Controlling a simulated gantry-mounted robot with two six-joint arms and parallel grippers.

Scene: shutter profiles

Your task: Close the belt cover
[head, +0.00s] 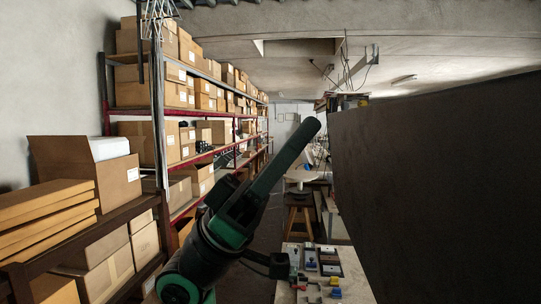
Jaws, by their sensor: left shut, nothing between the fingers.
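A large dark flat panel (440,190) fills the right side of the head view, with its near left edge upright and its top edge sloping. It may be the belt cover, but I cannot tell for sure, and no belt shows. My right gripper is out of view.
A workbench (290,291) with small coloured parts stands at the bottom middle. Shelves with cardboard boxes (150,142) line the left side, and an open box (118,182) stands nearer. A wooden stool (299,215) and round table are farther back. A narrow aisle runs between.

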